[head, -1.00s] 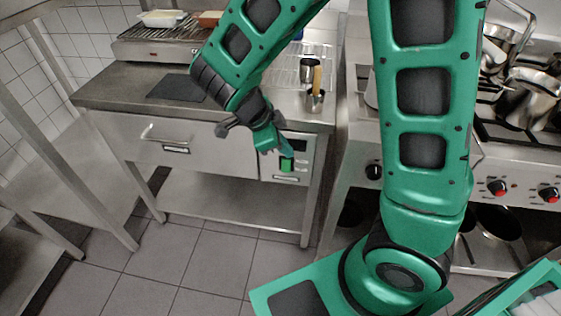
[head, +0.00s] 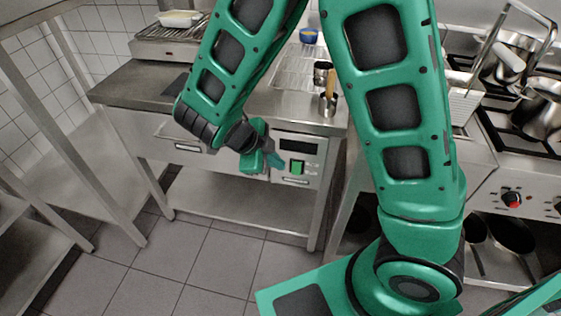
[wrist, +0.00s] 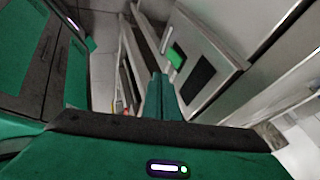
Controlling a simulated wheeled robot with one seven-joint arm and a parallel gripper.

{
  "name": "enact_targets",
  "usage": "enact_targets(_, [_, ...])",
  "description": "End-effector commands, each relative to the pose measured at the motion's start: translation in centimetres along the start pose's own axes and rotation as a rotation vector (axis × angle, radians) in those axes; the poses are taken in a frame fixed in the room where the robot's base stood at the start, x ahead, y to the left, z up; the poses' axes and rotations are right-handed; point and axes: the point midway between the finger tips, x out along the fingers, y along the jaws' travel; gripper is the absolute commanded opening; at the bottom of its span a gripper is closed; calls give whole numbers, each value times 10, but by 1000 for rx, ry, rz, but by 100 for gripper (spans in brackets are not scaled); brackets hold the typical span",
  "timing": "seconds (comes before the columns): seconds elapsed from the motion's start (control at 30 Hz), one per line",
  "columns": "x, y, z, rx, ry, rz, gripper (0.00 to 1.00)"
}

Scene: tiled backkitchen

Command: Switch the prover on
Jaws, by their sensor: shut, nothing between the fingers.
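The prover's control panel (head: 312,151) is set in the front of the steel counter at its right end, with a dark display and a green switch (head: 297,167) below it. The panel also shows in the wrist view (wrist: 218,50), tilted, with the green switch (wrist: 176,58) lit-looking beside the dark display. Whether the switch is pressed I cannot tell. My gripper (head: 279,160) is shut and empty, just left of the switch in the head view. Its closed fingertips (wrist: 160,77) point towards the panel in the wrist view, seemingly apart from the switch.
A drawer front with a label (head: 188,147) lies left of the panel. The counter top (head: 125,85) holds metal cups (head: 328,103) and a rack. A stove (head: 515,190) stands at right. Steel shelving (head: 60,130) is at left. Tiled floor (head: 205,265) is open in front.

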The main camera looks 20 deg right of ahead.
Motion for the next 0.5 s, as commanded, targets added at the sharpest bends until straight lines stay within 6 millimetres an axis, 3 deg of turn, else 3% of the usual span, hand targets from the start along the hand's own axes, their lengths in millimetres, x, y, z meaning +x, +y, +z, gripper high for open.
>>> enact_targets(0.47, [88, 1, -2, -1, 5, 3, 0])
enact_targets(0.5, [91, -6, -1, 4, 3, 2, 0])
